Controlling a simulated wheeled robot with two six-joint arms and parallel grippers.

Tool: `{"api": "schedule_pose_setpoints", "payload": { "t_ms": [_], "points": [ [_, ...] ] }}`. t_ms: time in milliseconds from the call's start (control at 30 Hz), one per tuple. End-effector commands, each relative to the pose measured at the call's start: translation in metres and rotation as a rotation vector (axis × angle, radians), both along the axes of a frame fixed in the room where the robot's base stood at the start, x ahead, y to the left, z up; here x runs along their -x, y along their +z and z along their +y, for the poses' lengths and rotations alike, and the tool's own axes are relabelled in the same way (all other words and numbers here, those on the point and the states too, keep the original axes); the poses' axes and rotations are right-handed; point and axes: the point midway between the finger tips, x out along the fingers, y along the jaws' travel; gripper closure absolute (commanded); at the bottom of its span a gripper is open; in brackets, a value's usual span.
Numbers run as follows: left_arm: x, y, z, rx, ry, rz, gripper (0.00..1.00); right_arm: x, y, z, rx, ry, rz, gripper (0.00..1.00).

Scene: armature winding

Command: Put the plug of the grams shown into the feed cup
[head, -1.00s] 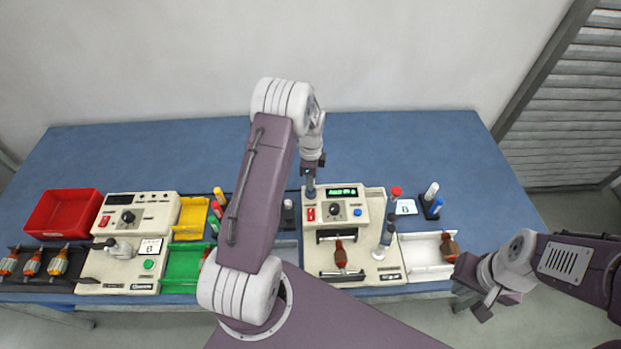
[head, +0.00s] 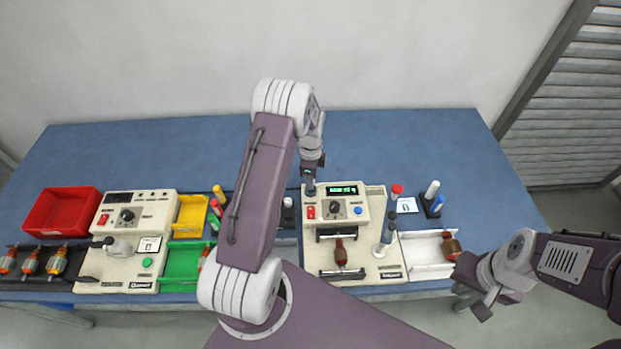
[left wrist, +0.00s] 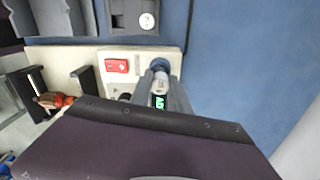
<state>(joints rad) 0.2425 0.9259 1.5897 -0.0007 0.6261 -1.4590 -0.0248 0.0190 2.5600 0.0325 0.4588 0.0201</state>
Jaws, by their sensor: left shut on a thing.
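My left gripper (head: 310,176) is shut on a plug and points down at the back left corner of the right-hand cream machine (head: 374,200). In the left wrist view the plug (left wrist: 160,66) shows a dark blue-grey round end and a pale body between the fingers. Its lower end is at the machine, but I cannot tell whether it sits in a cup or just above one. The machine's green display (head: 343,190) is lit; its digits are too small to read surely. My right gripper (head: 474,293) is open and empty in front of the table, at the right.
A brown armature (head: 341,254) lies on the machine, beside a grey-and-white post (head: 385,238). A red bin (head: 62,209) and another machine (head: 133,220) are left. The table's back is clear.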

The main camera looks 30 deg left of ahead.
Motion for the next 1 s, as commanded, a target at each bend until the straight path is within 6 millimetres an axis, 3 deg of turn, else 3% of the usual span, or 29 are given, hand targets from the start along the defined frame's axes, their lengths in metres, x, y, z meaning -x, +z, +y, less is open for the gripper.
{"api": "schedule_pose_setpoints", "payload": {
  "t_ms": [1000],
  "points": [
    [0.000, -0.013, 0.000, 0.000, 0.000, 0.000, 1.00, 0.000, -0.009, 0.000, 0.000, 0.000, 0.000, 1.00]
  ]
}}
